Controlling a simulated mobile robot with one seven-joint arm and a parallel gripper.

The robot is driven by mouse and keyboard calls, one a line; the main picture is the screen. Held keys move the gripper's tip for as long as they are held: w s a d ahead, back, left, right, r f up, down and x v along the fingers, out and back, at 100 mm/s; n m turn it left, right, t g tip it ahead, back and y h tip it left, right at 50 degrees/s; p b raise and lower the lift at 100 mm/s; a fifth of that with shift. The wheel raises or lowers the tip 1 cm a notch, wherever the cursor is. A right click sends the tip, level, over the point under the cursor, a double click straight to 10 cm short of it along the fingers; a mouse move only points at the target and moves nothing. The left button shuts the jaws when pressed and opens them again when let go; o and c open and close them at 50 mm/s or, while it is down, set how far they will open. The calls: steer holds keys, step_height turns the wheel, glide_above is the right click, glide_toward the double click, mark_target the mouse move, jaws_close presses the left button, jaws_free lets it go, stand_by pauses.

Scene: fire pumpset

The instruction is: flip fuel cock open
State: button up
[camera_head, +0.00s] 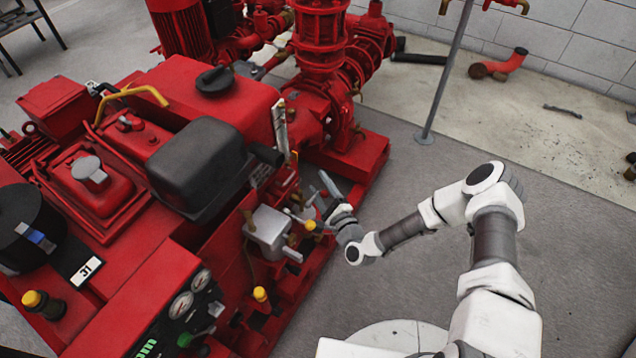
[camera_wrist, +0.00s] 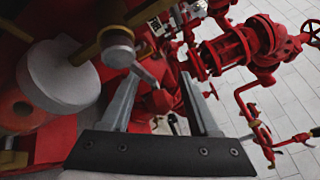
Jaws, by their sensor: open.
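My gripper (camera_head: 326,202) reaches in from the right to the side of the red engine, beside a small grey metal box. In the wrist view my gripper (camera_wrist: 165,78) is open, with its two grey fingers apart and pointing up the picture. A grey lever (camera_wrist: 148,74) on a round brass fitting (camera_wrist: 116,40) appears to be the fuel cock. The lever slants down right, and its end overlaps the left finger's tip region. I cannot tell whether they touch. In the head view the cock is too small and covered to make out clearly.
A pale round cup (camera_wrist: 58,82) sits close left of the fingers. The grey metal box (camera_head: 268,231) and yellow-capped fittings (camera_head: 260,294) crowd the engine side. Red pump pipework (camera_head: 320,60) stands behind. A thin grey post (camera_head: 446,75) rises behind my arm. Floor at right is mostly free.

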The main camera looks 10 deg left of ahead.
jaws_close()
stand_by(0.3)
